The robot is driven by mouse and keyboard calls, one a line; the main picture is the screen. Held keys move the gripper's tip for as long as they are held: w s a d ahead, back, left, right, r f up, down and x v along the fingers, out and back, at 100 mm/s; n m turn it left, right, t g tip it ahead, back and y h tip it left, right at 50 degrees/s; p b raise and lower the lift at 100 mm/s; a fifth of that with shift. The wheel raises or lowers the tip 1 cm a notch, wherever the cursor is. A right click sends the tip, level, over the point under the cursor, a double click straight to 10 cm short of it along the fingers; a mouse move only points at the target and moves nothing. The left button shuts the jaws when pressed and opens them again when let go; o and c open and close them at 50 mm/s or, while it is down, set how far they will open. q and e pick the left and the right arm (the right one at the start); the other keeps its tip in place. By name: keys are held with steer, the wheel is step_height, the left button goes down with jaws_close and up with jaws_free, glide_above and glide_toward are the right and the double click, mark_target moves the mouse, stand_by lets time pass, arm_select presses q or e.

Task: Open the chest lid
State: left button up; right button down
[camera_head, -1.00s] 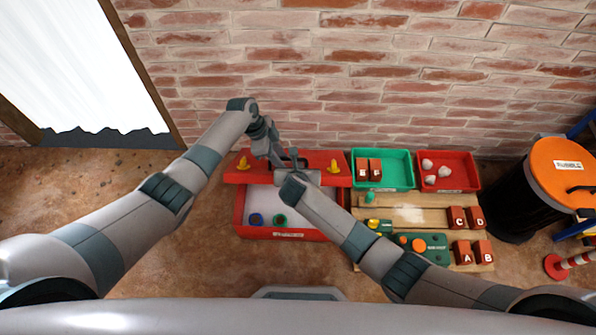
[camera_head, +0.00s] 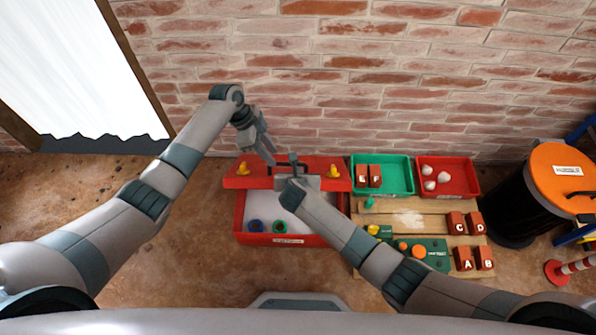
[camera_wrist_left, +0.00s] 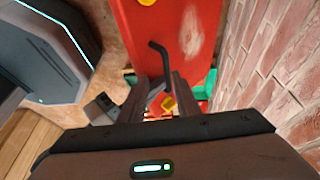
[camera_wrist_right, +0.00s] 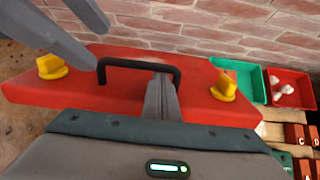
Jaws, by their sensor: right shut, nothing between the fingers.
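To the right are a green tray (camera_head: 384,186) with red blocks, a red tray (camera_head: 474,189) with pale stones, and a wooden pallet (camera_head: 440,208) with lettered blocks. A black bin (camera_head: 510,205) with an orange lid stands farther right. The floor left of the chest is clear.

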arm_select(q)
steer(key=shift+v, duration=2.2)
steer(key=shift+f, duration=0.1)
steer(key=s+f+n+t+y, duration=0.1)
steer(key=s+f+n, duration=0.4)
steer(key=s, duration=0.4)
steer(key=s+f+n+t, duration=0.1)
steer(key=s+f+n, duration=0.2)
steer(key=s+f, duration=0.5)
steer(key=s+a+n+y, duration=0.1)
steer(key=s+a+n, duration=0.1)
steer(key=s, duration=0.4)
steer(key=s+a+n+t+y, duration=0.1)
steer(key=s+a+n, duration=0.2)
steer(key=s, duration=0.4)
steer(key=s+a+n+y, duration=0.1)
steer(key=s+a+n, duration=0.1)
steer(key=s+a, duration=0.2)
steer(key=shift+s+n, duration=0.4)
steer(key=shift+s, duration=0.8)
steer(key=shift+a, duration=0.1)
